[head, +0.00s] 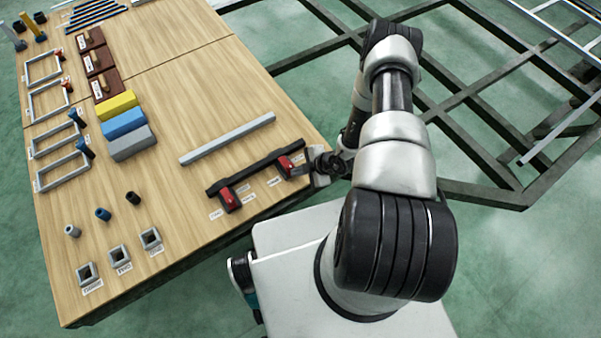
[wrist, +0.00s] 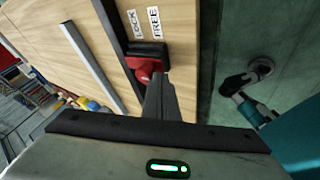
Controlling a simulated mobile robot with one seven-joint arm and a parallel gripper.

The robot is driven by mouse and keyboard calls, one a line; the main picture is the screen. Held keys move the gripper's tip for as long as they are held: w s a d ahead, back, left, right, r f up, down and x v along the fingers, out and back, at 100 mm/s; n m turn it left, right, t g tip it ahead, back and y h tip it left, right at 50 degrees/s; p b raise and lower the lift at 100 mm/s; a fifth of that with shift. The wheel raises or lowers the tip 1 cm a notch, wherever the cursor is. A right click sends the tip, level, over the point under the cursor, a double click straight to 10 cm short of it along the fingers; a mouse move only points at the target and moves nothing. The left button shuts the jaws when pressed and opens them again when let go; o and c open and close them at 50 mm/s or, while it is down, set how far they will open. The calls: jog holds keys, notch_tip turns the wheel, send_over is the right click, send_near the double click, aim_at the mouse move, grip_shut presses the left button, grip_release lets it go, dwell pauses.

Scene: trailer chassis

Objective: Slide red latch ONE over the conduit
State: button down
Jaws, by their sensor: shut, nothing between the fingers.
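A black rail (head: 250,170) lies near the table edge with two red latches on it, one nearer (head: 230,200) and one farther right (head: 285,164). I cannot read which latch is ONE. My gripper (head: 309,167) is beside the farther red latch. In the wrist view, my shut, empty fingers (wrist: 155,82) point at a red latch (wrist: 143,67), just at its near side. I cannot tell whether they touch it. LOCK and FREE labels (wrist: 144,22) lie beside this latch. A long light grey bar (head: 227,138), possibly the conduit, lies apart from the rail, parallel to it.
Yellow, blue and grey blocks (head: 125,122) stand left of the bar. Square sockets (head: 118,258) and small cylinders (head: 103,214) stand at the near left. Grey frames (head: 60,168) line the far left edge. Wood between rail and sockets is clear. A dark chassis frame (head: 480,190) is at right.

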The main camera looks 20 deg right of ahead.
aim_at(290, 164)
dwell(0.3)
jog(key=w+b, duration=0.1)
jog(key=w, duration=0.1)
jog(key=w+a+b, duration=0.1)
jog(key=shift+w+f, duration=0.15)
jog(key=shift+w, duration=0.25)
jog(key=shift+w+a+r, duration=0.15)
jog(key=shift+w+r, duration=0.05)
jog(key=shift+w, duration=0.25)
